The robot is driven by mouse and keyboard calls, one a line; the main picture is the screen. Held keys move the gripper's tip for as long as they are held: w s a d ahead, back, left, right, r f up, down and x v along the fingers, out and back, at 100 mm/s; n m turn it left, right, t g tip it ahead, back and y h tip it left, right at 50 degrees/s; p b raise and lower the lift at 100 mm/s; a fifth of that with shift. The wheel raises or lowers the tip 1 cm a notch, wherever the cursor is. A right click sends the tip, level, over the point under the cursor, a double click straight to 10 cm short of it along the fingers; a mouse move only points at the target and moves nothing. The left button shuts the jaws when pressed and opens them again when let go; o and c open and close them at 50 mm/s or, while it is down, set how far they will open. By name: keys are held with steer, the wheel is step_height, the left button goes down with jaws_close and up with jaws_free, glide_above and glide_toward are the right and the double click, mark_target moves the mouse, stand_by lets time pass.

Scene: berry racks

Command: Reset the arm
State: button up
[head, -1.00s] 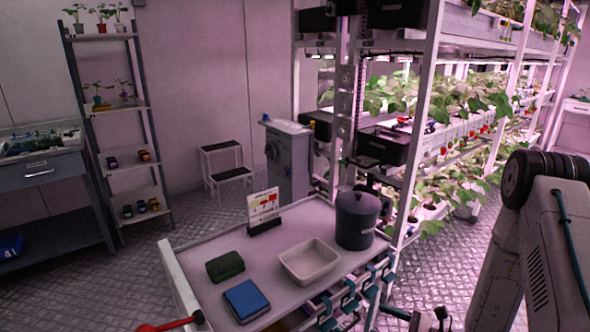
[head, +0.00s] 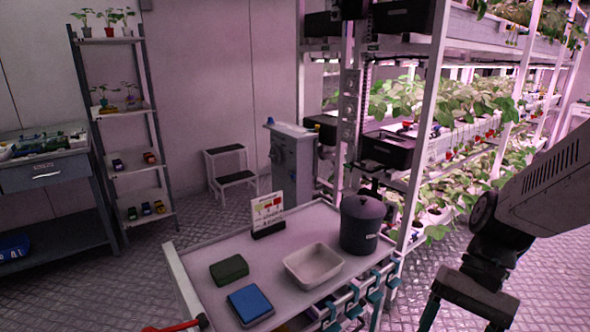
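My arm comes in from the right edge of the head view, and its lower end hangs at the bottom right, to the right of the white cart. My gripper (head: 468,312) is partly seen there. Two dark finger parts stand spread apart with floor showing between them. The tips are cut off by the bottom edge. Nothing shows between the visible parts.
A white cart (head: 215,248) holds a green block (head: 229,268), a blue pad (head: 250,303), a white tray (head: 313,265), a dark lidded pot (head: 361,223) and a sign card (head: 268,213). Plant racks (head: 432,120) stand behind. Floor (head: 420,285) is clear right of the cart.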

steer(key=s+d+r+n+t+h, duration=0.1)
steer(key=s+r+n+t+h, duration=0.1)
steer(key=r, duration=0.3)
steer(key=s+d+r+n+t+h, duration=0.1)
steer(key=s+r+n+t+h, duration=0.1)
steer(key=r, duration=0.4)
steer(key=shift+s+t+h, duration=0.6)
steer(key=shift+s+t, duration=0.1)
steer(key=shift+t, duration=0.6)
